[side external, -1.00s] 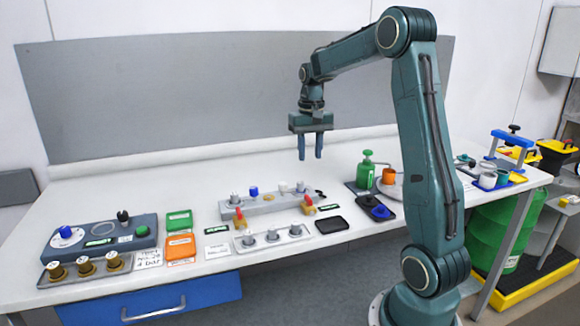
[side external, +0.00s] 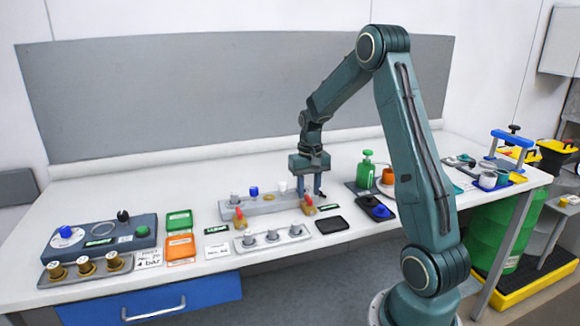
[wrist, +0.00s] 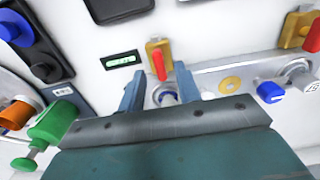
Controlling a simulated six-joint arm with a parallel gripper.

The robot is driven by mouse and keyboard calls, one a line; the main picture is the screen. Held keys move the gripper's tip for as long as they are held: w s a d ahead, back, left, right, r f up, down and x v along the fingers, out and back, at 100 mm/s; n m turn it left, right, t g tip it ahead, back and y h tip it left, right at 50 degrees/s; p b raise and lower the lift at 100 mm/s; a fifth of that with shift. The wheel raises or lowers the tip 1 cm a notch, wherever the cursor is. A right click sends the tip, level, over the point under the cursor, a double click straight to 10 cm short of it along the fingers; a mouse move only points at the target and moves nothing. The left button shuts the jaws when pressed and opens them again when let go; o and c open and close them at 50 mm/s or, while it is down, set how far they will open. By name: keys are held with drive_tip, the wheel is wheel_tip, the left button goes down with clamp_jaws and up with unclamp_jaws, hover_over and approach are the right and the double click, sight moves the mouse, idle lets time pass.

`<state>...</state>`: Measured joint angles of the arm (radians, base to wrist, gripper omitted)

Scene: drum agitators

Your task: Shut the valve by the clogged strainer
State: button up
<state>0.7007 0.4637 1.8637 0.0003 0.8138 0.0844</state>
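A grey manifold bar (side external: 268,204) lies on the bench with two brass-yellow valves with red handles in front of it. The right valve (side external: 308,207) is closest to my gripper (side external: 309,190); it also shows in the wrist view (wrist: 158,62), its handle pointing across the bar. The left valve (side external: 239,219) is farther away. My gripper is open, low over the bar's right end. In the wrist view its fingers (wrist: 160,86) stand either side of a round grey fitting (wrist: 166,97), just behind the right valve; contact cannot be told. I cannot tell which strainer is clogged.
Small displays stand by the right valve (side external: 328,208) and left valve (side external: 216,229). A blue knob (side external: 254,191) and grey knob (side external: 234,198) sit on the bar. A tray of grey caps (side external: 272,238) lies in front.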

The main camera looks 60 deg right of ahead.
drive_tip(key=shift+f, duration=1)
drive_tip(key=shift+c, duration=0.4)
clamp_jaws()
